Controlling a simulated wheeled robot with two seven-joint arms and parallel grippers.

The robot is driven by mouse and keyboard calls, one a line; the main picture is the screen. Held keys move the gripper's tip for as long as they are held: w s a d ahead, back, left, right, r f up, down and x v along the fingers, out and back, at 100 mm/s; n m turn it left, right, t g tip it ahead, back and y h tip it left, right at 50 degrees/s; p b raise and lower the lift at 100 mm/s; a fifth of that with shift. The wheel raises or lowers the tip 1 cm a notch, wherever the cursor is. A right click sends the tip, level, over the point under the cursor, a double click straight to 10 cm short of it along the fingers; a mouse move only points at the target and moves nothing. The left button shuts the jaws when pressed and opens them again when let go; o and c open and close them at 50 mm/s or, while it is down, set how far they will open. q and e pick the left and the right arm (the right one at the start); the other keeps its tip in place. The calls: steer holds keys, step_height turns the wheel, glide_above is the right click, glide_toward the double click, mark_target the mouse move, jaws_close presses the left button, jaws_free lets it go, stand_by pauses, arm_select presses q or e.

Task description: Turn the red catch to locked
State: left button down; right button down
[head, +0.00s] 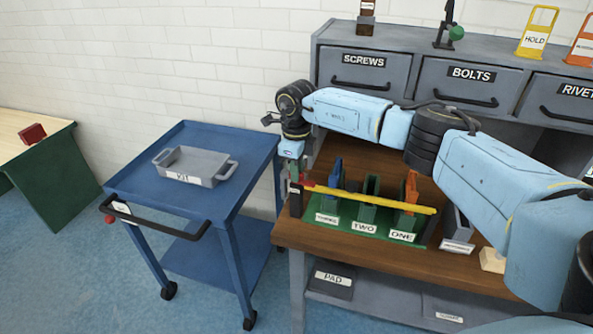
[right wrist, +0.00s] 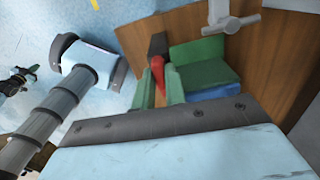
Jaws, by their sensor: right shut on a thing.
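The red catch (head: 308,184) is at the left end of a yellow bar (head: 375,199), beside a dark post (head: 296,198). The bar runs across a green rack (head: 325,232) with slots labelled THREE, TWO and ONE. My right gripper (head: 295,176) reaches down from above at the rack's left end. In the right wrist view the red catch (right wrist: 157,72) lies between its green fingers (right wrist: 160,88), which are shut on it. The fingers partly hide the catch, and its exact angle is hard to tell.
A blue piece (head: 334,184) stands in slot THREE and an orange piece (head: 411,188) in slot ONE. Drawers (head: 362,68) line the back. A blue cart (head: 190,135) with a grey KIT tray (head: 196,168) stands left, apart from the wooden bench (head: 300,238).

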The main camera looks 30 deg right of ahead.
steer(key=shift+w+r+n, duration=0.1)
steer(key=shift+n, duration=0.2)
stand_by(0.4)
steer(key=c, duration=1.4)
jaws_free()
steer(key=shift+c, duration=0.2)
step_height(320, 180, up, 13)
steer(key=shift+r, duration=0.15)
